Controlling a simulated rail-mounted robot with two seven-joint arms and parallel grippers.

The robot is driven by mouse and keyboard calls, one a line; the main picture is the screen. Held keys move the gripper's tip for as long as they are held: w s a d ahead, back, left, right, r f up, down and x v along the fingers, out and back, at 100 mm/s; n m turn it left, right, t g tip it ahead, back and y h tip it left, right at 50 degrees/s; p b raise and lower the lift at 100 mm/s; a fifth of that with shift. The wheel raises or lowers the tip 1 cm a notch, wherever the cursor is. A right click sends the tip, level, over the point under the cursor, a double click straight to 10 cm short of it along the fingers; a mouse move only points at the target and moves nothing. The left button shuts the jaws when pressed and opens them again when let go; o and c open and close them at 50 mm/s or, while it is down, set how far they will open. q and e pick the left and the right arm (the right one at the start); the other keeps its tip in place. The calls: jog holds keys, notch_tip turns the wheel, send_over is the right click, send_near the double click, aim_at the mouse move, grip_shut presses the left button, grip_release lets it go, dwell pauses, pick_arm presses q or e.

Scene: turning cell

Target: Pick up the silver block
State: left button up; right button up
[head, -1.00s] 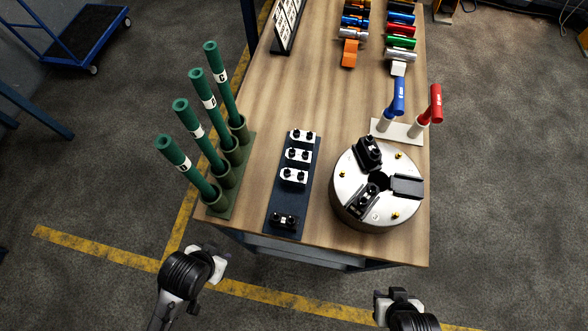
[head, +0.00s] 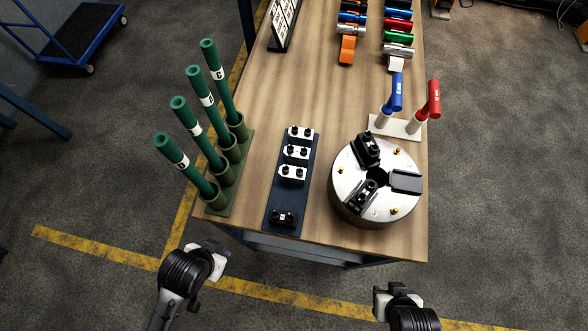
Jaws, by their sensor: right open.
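A black block (head: 283,218) sits at the tray's front end. My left gripper (head: 217,258) is off the table's front edge, at lower left, apart from the blocks; its jaws do not show clearly. My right gripper (head: 396,292) is open and empty off the front edge, at lower right.
A round metal chuck (head: 352,205) with black jaws stands right of the tray. Green tubes (head: 185,116) stand in a holder at the left. A blue handle (head: 396,92) and a red handle (head: 433,98) stand behind the chuck.

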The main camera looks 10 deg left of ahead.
dwell(0.3)
pick_arm(q)
jog(key=o, duration=1)
